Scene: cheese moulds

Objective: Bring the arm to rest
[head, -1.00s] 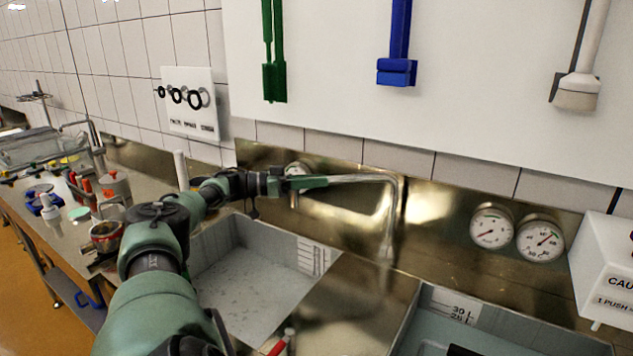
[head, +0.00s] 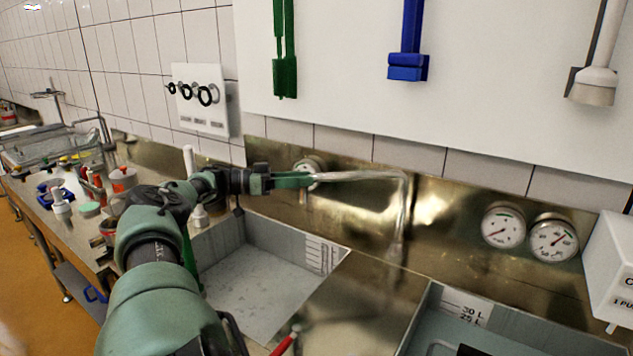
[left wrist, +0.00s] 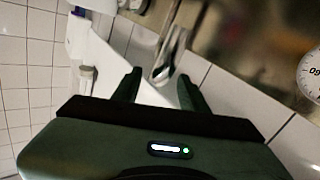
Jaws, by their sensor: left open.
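My left arm comes in from the bottom left in the head view and reaches over the grey basin (head: 262,285). My left gripper (head: 312,180) points right, near the chrome spout (head: 375,175) by the steel back wall. In the left wrist view my left gripper (left wrist: 160,88) has its two green fingers spread wide. A chrome spout end (left wrist: 170,50) shows in the gap between and beyond them; I cannot tell whether anything touches. No held object is visible. My right gripper is out of view.
Two round gauges (head: 503,227) sit on the steel wall. A second basin (head: 425,310) is at lower right. Green (head: 284,75) and blue (head: 408,66) tools hang on the white board above. The left counter is cluttered, with an orange-red-lidded pot (head: 123,180).

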